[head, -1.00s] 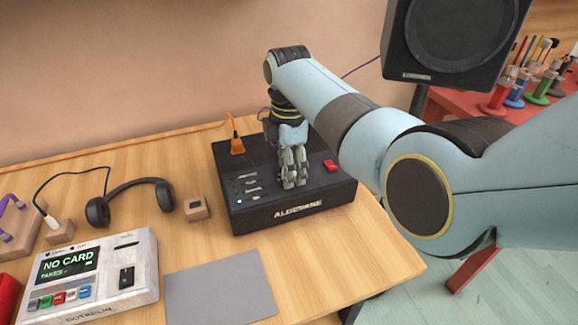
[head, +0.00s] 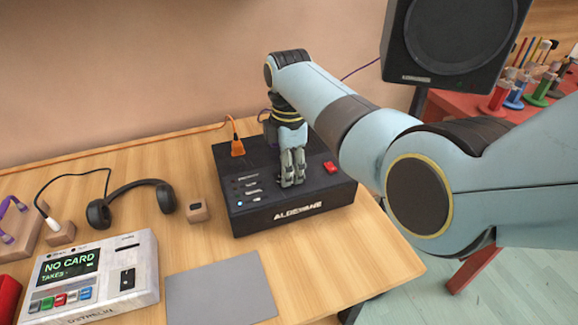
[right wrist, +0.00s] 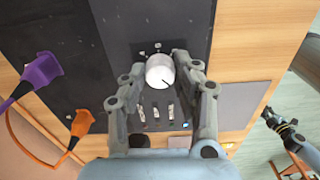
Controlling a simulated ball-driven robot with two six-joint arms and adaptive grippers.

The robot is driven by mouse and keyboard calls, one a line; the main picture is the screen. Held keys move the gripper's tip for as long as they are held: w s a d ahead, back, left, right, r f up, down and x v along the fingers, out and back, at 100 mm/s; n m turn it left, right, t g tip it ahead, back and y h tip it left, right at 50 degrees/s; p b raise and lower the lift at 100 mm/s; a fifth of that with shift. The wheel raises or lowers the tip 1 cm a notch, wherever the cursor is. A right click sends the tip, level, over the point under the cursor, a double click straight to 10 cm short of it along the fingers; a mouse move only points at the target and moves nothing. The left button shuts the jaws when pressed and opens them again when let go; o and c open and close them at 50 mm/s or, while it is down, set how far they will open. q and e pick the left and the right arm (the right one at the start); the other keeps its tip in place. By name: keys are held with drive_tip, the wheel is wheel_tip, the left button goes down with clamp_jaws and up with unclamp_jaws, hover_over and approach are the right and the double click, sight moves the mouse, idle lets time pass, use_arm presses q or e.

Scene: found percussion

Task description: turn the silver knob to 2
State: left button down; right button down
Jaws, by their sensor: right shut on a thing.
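The silver knob (right wrist: 160,71) stands on the black ALDEBANE box (head: 335,190). A dark pointer line on its top points to the lower right in the right wrist view. Small pale marks lie near the knob, too small to read. My right gripper (head: 292,181) reaches down onto the box, its fingers closed on opposite sides of the knob, which they hide in the head view. What looks like my left gripper (right wrist: 272,117) shows small at the right edge of the right wrist view, away from the box; its jaw state is unclear.
An orange plug (head: 237,147) stands at the box's back left, beside a purple plug (right wrist: 40,73). Several sliders (head: 251,189) and a red button (head: 330,167) are near the gripper. Headphones (head: 130,196), a card machine (head: 95,275) and a grey mat (head: 222,290) lie left and in front.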

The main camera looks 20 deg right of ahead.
drive_tip(key=m+p, duration=0.2)
drive_tip(key=shift+r+m, duration=0.15)
drive_tip(key=shift+m, duration=0.25)
drive_tip(key=m+p, duration=0.2)
drive_tip(key=m, duration=0.2)
drive_tip(key=m+p, duration=0.1)
drive_tip(key=m, duration=0.4)
drive_tip(key=m+p, duration=0.1)
drive_tip(key=m, duration=0.4)
drive_tip(key=shift+m, duration=0.3)
drive_tip(key=c, duration=1)
unclamp_jaws()
